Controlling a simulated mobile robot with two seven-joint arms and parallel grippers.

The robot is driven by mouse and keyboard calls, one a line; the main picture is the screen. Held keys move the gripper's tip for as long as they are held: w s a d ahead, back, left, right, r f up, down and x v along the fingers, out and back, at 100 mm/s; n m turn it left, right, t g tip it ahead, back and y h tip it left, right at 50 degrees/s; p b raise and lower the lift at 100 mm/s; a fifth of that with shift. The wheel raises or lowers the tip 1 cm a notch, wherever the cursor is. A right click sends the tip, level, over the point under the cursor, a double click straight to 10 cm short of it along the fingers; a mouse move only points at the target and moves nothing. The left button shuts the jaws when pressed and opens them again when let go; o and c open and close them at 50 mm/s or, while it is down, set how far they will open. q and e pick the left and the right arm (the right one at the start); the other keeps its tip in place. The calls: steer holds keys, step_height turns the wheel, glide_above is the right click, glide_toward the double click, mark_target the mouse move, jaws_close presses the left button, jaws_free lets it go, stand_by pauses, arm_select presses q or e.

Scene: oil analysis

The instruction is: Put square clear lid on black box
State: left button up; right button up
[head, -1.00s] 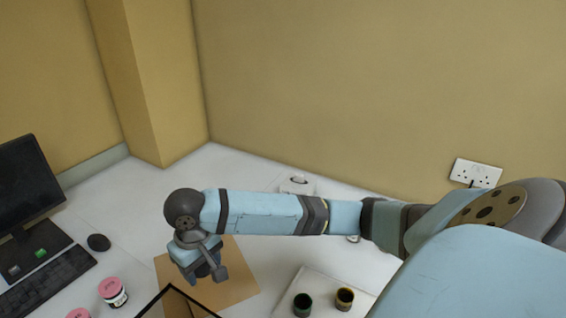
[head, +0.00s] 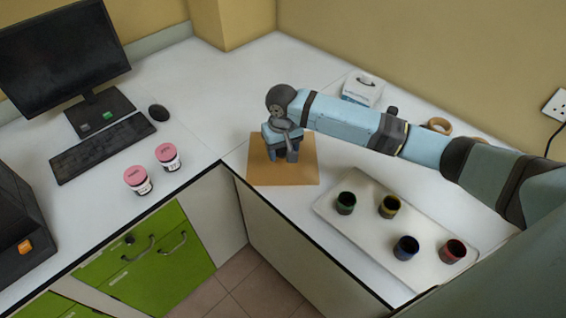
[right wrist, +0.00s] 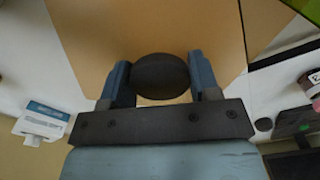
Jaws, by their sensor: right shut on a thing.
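My right gripper (head: 288,157) is low over a tan square board (head: 264,178) on the counter. In the right wrist view my gripper (right wrist: 160,78) is shut on a dark round knob (right wrist: 160,76), with a finger on each side of it. The tan board (right wrist: 150,28) fills the view behind the knob. I cannot make out the clear lid itself or tell whether the knob belongs to it. A black box (head: 30,225) with an orange mark stands at the far left, cut off by the picture edge. My left gripper is not in view.
A white tray (head: 345,230) with several small dark cups lies right of the board. Two pink-lidded jars (head: 168,157), a keyboard (head: 103,148), a mouse (head: 158,112) and a monitor (head: 65,55) are on the left counter. The counter's inner corner opens onto the floor.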

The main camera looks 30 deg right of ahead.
mark_target(283, 164)
steer(key=shift+f, duration=3)
steer(key=shift+f, duration=0.1)
steer(key=o, duration=1.3)
